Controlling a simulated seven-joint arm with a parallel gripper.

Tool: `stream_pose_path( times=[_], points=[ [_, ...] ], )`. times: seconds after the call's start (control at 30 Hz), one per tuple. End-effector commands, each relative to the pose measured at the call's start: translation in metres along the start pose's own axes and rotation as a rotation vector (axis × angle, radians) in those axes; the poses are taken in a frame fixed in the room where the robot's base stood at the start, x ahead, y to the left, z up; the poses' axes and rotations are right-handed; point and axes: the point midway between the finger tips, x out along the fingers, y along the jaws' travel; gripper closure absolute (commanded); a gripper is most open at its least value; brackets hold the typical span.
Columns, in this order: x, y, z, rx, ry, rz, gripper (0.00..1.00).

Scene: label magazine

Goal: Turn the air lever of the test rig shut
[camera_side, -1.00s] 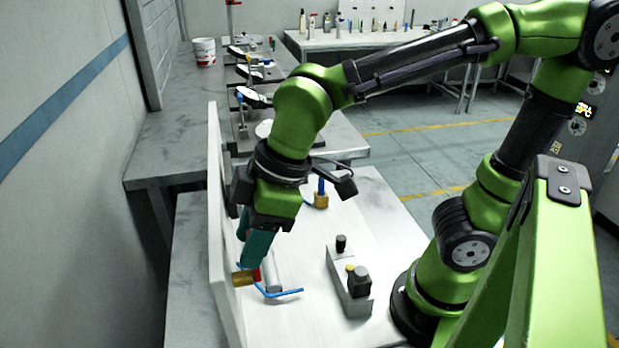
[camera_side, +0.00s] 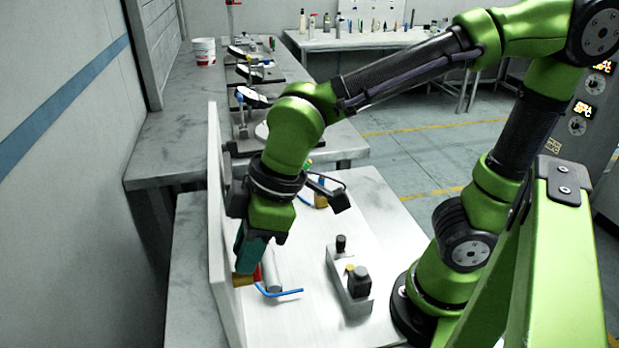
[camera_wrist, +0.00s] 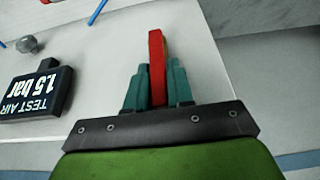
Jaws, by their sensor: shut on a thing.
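The red air lever (camera_wrist: 157,62) stands between the teal fingers of my gripper (camera_wrist: 157,92) in the wrist view, and the gripper is shut on it. The lever's far end sticks out beyond the fingertips. In the side view my gripper (camera_side: 247,264) is low beside the upright white panel. A small red part of the lever (camera_side: 257,275) shows there next to the fingers, which hide most of the brass fitting (camera_side: 243,281). I cannot tell the valve's exact position from these views.
A blue tube (camera_side: 280,293) and a grey cylinder (camera_side: 272,272) are close to the gripper. A grey block with black knobs (camera_side: 350,285) stands to the right.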

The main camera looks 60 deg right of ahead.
Motion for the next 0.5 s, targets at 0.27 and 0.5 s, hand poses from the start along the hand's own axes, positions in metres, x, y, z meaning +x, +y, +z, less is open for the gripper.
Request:
stream_pose_path(
  times=[0.27,0.5],
  points=[
    [-0.001,0.002,0.0,0.013,0.0,-0.024,1.0],
    [0.0,0.01,0.0,0.062,0.001,-0.136,1.0]
  ],
)
